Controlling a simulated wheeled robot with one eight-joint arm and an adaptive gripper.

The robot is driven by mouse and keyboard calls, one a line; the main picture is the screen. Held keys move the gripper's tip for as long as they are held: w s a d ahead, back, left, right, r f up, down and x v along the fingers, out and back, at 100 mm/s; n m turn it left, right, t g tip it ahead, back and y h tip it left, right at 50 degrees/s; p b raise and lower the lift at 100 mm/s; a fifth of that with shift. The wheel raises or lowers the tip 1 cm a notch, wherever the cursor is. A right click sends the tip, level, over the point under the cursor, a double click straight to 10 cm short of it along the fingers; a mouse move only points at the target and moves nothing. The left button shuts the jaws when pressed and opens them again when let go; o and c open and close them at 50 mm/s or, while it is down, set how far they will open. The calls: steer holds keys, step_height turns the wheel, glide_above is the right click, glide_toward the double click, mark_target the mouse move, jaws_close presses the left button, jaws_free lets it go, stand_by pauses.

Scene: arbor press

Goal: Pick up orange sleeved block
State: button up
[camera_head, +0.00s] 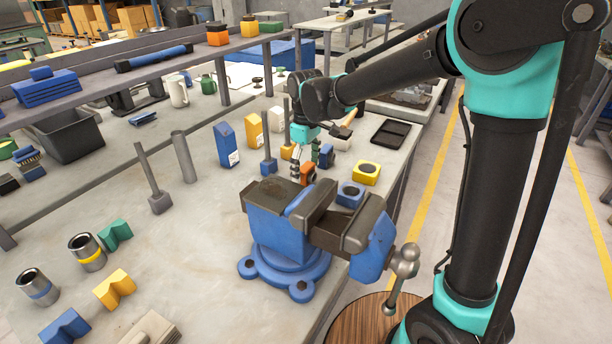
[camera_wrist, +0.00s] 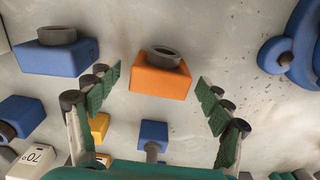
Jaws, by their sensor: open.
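The orange sleeved block (camera_wrist: 160,82), an orange block with a grey ring on top, sits on the worktop in the wrist view. In the head view the orange block (camera_head: 308,173) is partly hidden behind the vise and by my gripper. My gripper (camera_wrist: 160,98) is open, with its green-padded fingers on either side of the block in the picture and gaps between them and it. Nothing is held. In the head view my gripper (camera_head: 305,162) points down at the block; the height left between them is hard to tell.
A blue vise (camera_head: 290,252) stands close in front of the block. A blue block (camera_head: 350,194) and a yellow block (camera_head: 366,173), both ringed, stand to its right. A blue stamp-like piece (camera_wrist: 153,133) and a small yellow block (camera_wrist: 98,126) lie nearby.

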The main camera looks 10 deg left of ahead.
steer(key=shift+f, duration=1.2)
steer(key=c, duration=1.6)
steer(key=shift+r, duration=0.1)
